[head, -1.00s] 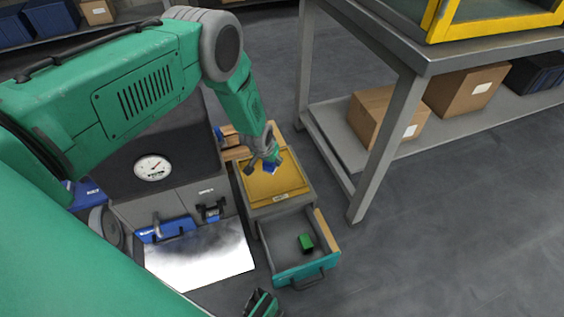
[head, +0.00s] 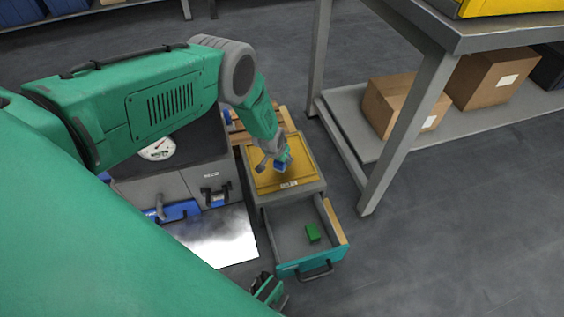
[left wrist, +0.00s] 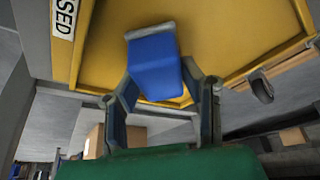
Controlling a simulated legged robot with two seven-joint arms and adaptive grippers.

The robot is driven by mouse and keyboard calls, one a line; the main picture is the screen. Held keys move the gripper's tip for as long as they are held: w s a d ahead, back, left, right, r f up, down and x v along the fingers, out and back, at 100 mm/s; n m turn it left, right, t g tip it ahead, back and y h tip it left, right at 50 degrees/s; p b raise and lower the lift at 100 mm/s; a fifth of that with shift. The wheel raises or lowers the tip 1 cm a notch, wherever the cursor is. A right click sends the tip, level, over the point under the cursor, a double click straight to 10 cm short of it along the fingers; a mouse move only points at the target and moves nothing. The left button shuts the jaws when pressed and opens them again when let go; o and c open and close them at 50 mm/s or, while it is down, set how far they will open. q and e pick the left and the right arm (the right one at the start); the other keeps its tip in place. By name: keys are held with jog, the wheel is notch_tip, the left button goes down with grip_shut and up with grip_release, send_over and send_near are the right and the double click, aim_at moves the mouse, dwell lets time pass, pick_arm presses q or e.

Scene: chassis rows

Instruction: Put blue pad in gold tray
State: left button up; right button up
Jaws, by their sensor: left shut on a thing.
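The blue pad (left wrist: 154,62) is between the fingers of my left gripper (left wrist: 160,85) in the left wrist view, against the yellow-gold surface of the tray. In the head view the blue pad (head: 281,167) shows small at the tip of my left gripper (head: 276,160), over the gold tray (head: 299,182). The gold tray (left wrist: 105,65) fills much of the wrist view. I cannot tell whether the pad touches the tray floor. My right gripper (head: 268,290) shows only in part at the bottom edge; its fingers are too small to judge.
A grey metal bench (head: 378,160) with cardboard boxes (head: 398,104) is at right. Floor between is clear.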

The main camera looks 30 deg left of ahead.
pick_arm(q)
jog(key=shift+f, duration=0.3)
grip_shut()
jog(key=o, duration=1.2)
grip_release()
jog(key=p+v, duration=0.6)
jog(key=v, duration=0.6)
jog(key=shift+w+r+p, duration=0.1)
jog(key=shift+r+p, duration=0.05)
jog(key=shift+p, duration=0.15)
